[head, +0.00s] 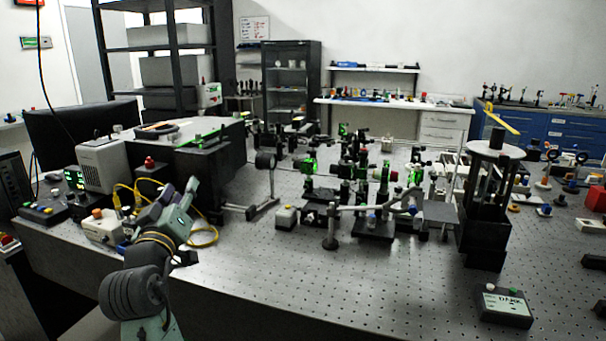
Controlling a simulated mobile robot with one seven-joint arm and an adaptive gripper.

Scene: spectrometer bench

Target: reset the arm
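My arm rises from the bottom left of the head view, with a dark ribbed joint and grey-green links. Its end, my gripper (180,198), appears over the left front part of the perforated optical table (330,285), near the yellow cables. The fingers are small and dark against the equipment behind them, so I cannot tell whether they are open or shut. I see no object clearly held.
Yellow cables (205,238), a white box (102,226) and a large dark instrument (205,165) crowd the arm's end. Optics with green light (310,165) fill the table's middle. A black stand (484,225) and a labelled box (503,305) are at right. The front middle is mostly clear.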

